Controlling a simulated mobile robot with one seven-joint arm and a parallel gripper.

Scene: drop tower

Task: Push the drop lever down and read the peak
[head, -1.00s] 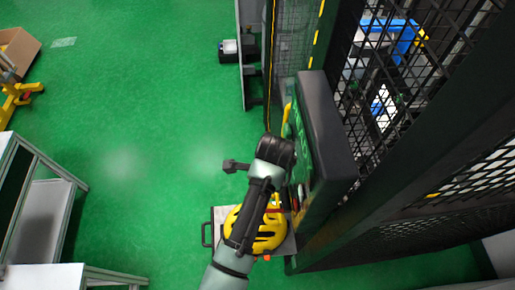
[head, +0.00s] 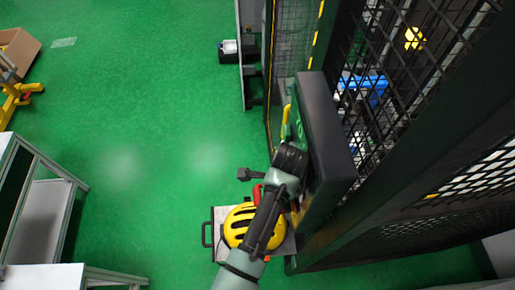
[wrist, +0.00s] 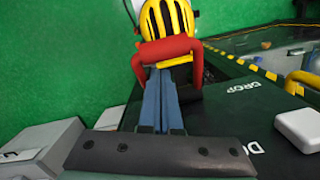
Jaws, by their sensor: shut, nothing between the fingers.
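The red drop lever (wrist: 168,47) is a bent red bar at the top middle of the wrist view. A red part of it shows beside my arm in the head view (head: 257,192). My gripper (wrist: 158,74) is shut and empty, its blue-grey fingertips right at the red bar; whether they touch it I cannot tell. In the head view the fingers are hidden by my arm. The dark panel (wrist: 235,97) carries white DROP lettering. Behind the mesh, a blue carriage (head: 365,84) is partly visible, with a lit yellow lamp (head: 413,38) above it. No peak reading is legible.
A yellow helmet (head: 240,222) lies on a grey case right beside my arm. A white button (wrist: 298,125) is on the panel. The black mesh tower (head: 400,110) fills the right. A grey bench (head: 40,210) stands left; green floor between is clear.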

